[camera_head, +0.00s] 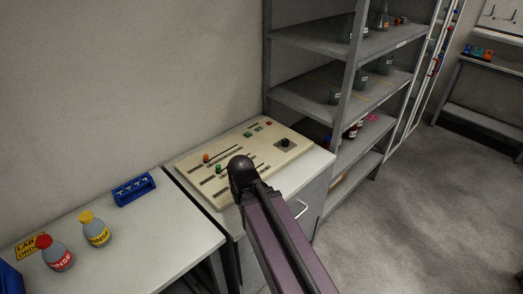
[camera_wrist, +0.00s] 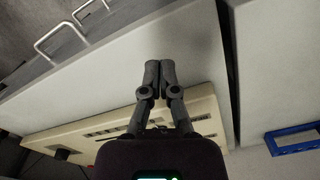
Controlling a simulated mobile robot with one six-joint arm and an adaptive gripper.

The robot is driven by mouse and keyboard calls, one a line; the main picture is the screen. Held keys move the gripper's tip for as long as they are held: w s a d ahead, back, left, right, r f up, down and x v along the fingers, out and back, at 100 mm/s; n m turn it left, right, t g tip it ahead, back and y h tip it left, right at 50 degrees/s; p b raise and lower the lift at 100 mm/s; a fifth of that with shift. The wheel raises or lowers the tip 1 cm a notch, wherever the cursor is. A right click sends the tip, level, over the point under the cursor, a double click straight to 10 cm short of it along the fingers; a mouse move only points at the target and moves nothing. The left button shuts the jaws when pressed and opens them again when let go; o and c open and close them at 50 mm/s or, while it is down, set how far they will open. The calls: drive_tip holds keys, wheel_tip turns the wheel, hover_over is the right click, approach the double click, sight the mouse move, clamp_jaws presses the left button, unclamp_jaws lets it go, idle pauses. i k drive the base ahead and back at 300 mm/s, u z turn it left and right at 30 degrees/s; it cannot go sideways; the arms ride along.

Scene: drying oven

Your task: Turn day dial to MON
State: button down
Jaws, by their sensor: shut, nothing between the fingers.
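A cream control panel (camera_head: 228,188) lies on a grey-white cabinet in the head view. A black knob on a dark square plate (camera_head: 285,144) sits at its right end; it looks like a dial, but no day lettering can be read. The panel (camera_wrist: 40,143) also shows in the wrist view, upside down and partly behind my gripper. My gripper (camera_wrist: 159,66) is shut and empty, its fingertips together over the pale cabinet surface, apart from the dial. In the head view my arm crosses in front of the panel's lower edge and hides the fingers.
The panel also carries sliders with orange and green knobs. A table (camera_head: 150,240) at left holds a blue rack (camera_head: 134,190) and two rinse bottles, one yellow-capped (camera_head: 97,232), one red-capped (camera_head: 57,256). A grey shelf (camera_head: 310,98) stands right behind the cabinet. Cabinet handles (camera_wrist: 62,42) stick out.

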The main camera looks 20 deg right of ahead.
sight(285, 143)
drive_tip(key=u, duration=0.25)
drive_tip(key=k, duration=0.9)
drive_tip(key=z, duration=0.6)
drive_tip(key=i, duration=0.95)
drive_tip(key=z, duration=0.05)
